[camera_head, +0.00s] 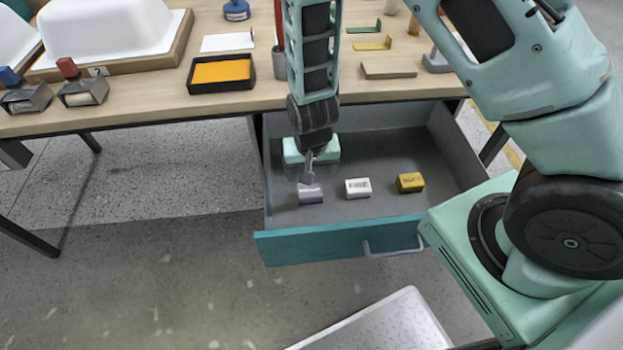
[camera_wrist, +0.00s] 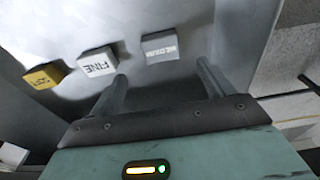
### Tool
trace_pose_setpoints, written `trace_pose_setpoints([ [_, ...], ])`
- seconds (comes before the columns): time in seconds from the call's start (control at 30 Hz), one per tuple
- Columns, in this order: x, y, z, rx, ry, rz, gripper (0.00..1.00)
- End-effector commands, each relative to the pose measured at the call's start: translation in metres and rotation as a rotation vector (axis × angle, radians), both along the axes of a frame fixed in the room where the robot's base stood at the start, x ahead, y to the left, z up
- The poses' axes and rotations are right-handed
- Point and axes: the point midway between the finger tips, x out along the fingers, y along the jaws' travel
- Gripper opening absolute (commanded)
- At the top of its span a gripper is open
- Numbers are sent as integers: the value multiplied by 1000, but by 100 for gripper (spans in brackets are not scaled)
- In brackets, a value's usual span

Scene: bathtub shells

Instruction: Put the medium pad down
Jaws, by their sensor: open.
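The medium pad is a small grey block (camera_head: 311,195) lying in the open drawer, leftmost of three pads in the head view. In the wrist view the grey pad (camera_wrist: 160,46), its lettering reading roughly MEDIUM, lies just beyond and between my fingertips. My gripper (camera_head: 307,172) points down into the drawer just above the pad. In the wrist view my gripper (camera_wrist: 163,70) is open, with nothing between its fingers. Whether a finger touches the pad cannot be told.
The drawer (camera_head: 345,240) also holds a white FINE pad (camera_head: 357,188) and a yellow pad (camera_head: 410,182), with free floor around them. The drawer walls stand close around my gripper. The wooden table (camera_head: 150,105) above carries a black tray with an orange pad (camera_head: 221,72).

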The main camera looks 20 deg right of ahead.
Motion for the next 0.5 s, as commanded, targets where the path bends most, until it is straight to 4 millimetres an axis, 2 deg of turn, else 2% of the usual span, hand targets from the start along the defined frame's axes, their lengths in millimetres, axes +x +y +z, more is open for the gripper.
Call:
trace_pose_setpoints([
  [0.17,-2,3,17,4,0,6,81],
  [0.27,-7,15,34,33,9,45,81],
  [0.37,-20,38,67,85,29,138,81],
  [0.5,-57,69,128,153,62,344,81],
])
